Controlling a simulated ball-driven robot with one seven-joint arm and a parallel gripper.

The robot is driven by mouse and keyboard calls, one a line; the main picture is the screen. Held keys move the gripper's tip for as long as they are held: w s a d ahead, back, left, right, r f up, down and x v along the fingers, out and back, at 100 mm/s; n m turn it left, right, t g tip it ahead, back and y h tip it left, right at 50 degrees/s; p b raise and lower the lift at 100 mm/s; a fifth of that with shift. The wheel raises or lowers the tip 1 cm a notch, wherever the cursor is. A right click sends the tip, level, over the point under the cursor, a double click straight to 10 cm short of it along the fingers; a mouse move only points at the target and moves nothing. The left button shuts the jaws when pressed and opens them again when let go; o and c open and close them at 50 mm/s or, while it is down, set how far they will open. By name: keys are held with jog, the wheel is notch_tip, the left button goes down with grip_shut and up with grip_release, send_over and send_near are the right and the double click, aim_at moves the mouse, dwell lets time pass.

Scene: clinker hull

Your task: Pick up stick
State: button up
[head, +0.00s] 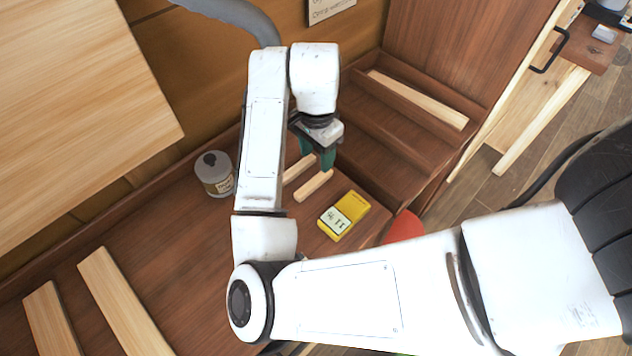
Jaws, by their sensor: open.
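My gripper (317,156) points down with its green-tipped fingers apart, just above two short light wooden sticks. The nearer stick (314,185) lies on the brown wooden surface right below the fingertips. The other stick (298,168) lies beside it, a little farther back, partly hidden by my arm. I cannot tell whether the fingers touch either stick. A longer light stick (418,98) lies in a slatted brown compartment at the back right.
A yellow device with a display (344,215) lies in front of the short sticks. A grey jar with a dark lid (215,174) stands left of my arm. Two light boards (124,303) lie at the lower left. A raised light panel (80,90) fills the upper left.

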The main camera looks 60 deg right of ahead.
aim_at(317, 178)
notch_tip(317, 178, down, 4)
jog(key=shift+w+d+f+p, duration=0.1)
jog(key=shift+f+p, duration=0.15)
jog(key=shift+f, duration=0.65)
jog(key=shift+s+d+f+p, duration=0.15)
jog(key=shift+f+p, duration=0.15)
jog(key=shift+f, duration=0.55)
jog(key=shift+w+d+f+p, duration=0.15)
jog(key=shift+f+p, duration=0.1)
jog(key=shift+f, duration=0.65)
jog(key=shift+c, duration=0.3)
grip_shut()
